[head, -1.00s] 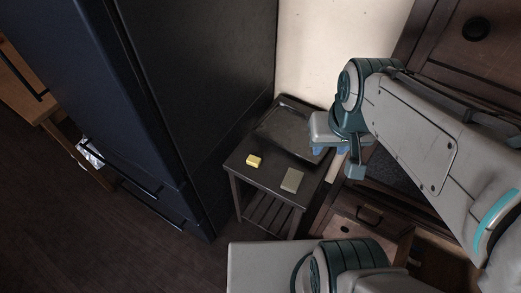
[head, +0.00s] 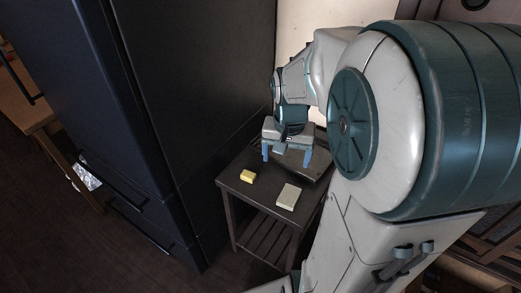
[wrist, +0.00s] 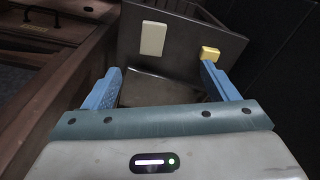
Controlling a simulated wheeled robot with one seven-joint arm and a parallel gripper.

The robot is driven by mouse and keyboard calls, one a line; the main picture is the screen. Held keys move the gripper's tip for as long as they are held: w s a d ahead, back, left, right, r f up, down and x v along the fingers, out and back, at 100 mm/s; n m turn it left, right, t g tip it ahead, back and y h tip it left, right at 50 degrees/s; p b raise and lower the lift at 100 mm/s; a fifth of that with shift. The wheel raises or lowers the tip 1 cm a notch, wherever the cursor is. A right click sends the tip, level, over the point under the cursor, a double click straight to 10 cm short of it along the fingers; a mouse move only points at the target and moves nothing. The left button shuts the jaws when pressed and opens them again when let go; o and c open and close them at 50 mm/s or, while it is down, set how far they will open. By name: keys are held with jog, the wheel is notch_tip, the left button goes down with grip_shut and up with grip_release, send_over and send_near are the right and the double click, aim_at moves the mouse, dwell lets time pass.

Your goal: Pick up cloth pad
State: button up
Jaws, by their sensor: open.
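A pale beige, flat rectangular pad, which looks like the cloth pad (head: 289,197), lies on the small dark side table (head: 262,207), near its front right. In the wrist view the cloth pad (wrist: 153,38) shows beyond the fingertips, left of centre. My gripper (head: 287,158) is open and empty, with its blue fingers pointing down. It is above the back part of the table, behind the pad and apart from it. In the wrist view the gripper's (wrist: 161,70) fingers are wide apart with nothing between them.
A small yellow block (head: 248,176) lies left of the pad; in the wrist view it shows near the right fingertip. A dark tray (head: 322,166) sits at the table's back, partly hidden by my arm. A tall dark fridge (head: 150,120) stands close on the left.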

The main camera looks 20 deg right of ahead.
jog(key=w+d+f+m+b, duration=0.3)
jog(key=d+f+b, duration=0.15)
jog(key=f, duration=0.45)
jog(key=b, duration=0.1)
send_over(289, 195)
jog(key=shift+g, duration=0.4)
jog(key=f, duration=0.8)
jog(key=shift+s+d, duration=0.2)
jog(key=shift+d, duration=0.15)
jog(key=shift+w+a+f+b, duration=0.15)
jog(key=shift+f+b, duration=0.3)
jog(key=shift+f, duration=1.05)
jog(key=shift+w+a+f+b, duration=0.15)
jog(key=shift+f+b, duration=0.25)
jog(key=shift+f, duration=1.05)
jog(key=shift+s, duration=0.1)
jog(key=shift+c, duration=0.3)
jog(key=c, duration=1)
